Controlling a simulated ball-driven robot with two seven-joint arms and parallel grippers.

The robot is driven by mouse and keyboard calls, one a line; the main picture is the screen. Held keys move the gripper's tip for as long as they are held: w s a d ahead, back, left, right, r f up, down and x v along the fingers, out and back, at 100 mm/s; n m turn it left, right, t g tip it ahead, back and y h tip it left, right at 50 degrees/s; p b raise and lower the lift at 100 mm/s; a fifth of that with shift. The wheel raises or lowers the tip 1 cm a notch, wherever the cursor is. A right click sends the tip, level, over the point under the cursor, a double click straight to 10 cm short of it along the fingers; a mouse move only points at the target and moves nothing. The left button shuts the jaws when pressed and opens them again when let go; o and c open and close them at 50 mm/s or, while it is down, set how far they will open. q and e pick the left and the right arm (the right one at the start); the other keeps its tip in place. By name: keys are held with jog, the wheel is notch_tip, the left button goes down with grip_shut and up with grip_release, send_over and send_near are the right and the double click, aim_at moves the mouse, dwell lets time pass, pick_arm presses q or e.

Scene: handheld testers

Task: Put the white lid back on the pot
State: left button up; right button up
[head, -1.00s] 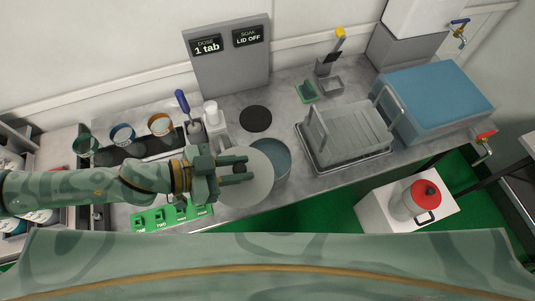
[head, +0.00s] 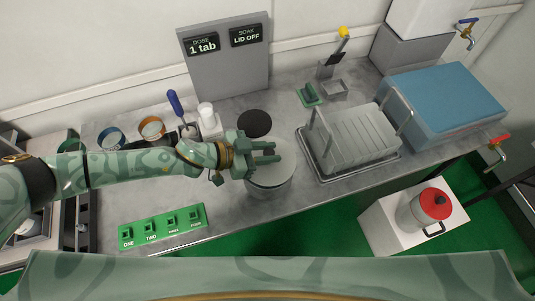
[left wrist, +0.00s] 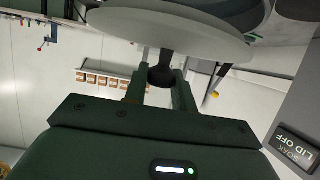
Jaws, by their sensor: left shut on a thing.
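The white lid (head: 285,160) is a round pale disc over the mouth of the grey pot (head: 268,190) on the counter. It covers most of the opening; whether it touches the rim I cannot tell. My left gripper (head: 272,153) is above the lid with its fingers pointing right. In the left wrist view my left gripper (left wrist: 160,84) is shut on the dark knob (left wrist: 160,76) of the lid (left wrist: 165,33). The pot shows only partly behind the lid there. My right gripper is not in view.
A dark round pad (head: 254,123) lies behind the pot. A dish rack (head: 350,142) stands to the right. A sign board (head: 225,75) reads "LID OFF". A white bottle (head: 207,116) stands to the left, and a green labelled strip (head: 161,226) lies at the front left.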

pick_arm(q)
jog(key=shift+f, duration=0.55)
jog(key=shift+w+r, duration=0.1)
jog(key=shift+f, duration=0.3)
jog(key=o, duration=1)
